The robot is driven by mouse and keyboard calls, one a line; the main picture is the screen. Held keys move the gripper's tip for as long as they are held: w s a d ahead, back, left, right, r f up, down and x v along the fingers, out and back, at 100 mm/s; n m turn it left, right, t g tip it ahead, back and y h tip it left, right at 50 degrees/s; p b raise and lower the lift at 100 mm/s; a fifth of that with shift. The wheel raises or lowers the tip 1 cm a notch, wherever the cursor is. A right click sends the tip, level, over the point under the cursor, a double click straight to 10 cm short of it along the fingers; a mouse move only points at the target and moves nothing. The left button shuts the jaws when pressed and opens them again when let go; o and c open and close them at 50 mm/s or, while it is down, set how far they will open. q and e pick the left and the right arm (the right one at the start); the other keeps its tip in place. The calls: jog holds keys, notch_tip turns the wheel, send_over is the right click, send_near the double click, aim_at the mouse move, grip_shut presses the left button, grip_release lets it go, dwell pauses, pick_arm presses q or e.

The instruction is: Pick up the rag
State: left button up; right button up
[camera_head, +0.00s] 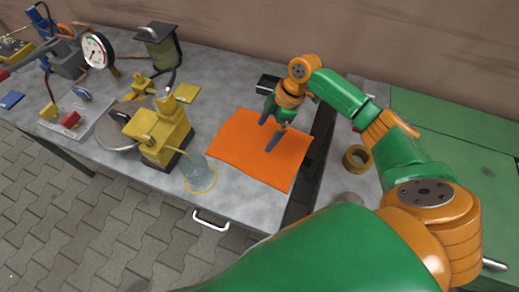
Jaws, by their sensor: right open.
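The rag is an orange square cloth (240,150) lying flat on the grey workbench (225,88), near its right end. My right gripper (272,136) points down over the right part of the rag. Its two dark fingers are apart with nothing between them. Whether the fingertips touch the cloth I cannot tell. My right arm comes in from the lower right, in green and orange. My left gripper is not in view.
A gauge (97,50) and several tools crowd the left. A tape roll (357,158) lies right of the rag, past a dark gap.

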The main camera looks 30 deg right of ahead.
aim_at(259, 145)
jog(key=shift+x, duration=1.2)
jog(key=shift+a+f, duration=0.15)
jog(key=shift+f, duration=0.1)
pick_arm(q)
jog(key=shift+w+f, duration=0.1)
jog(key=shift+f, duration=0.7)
pick_arm(e)
jog(key=shift+s, duration=0.15)
grip_shut()
jog(key=shift+r, duration=0.1)
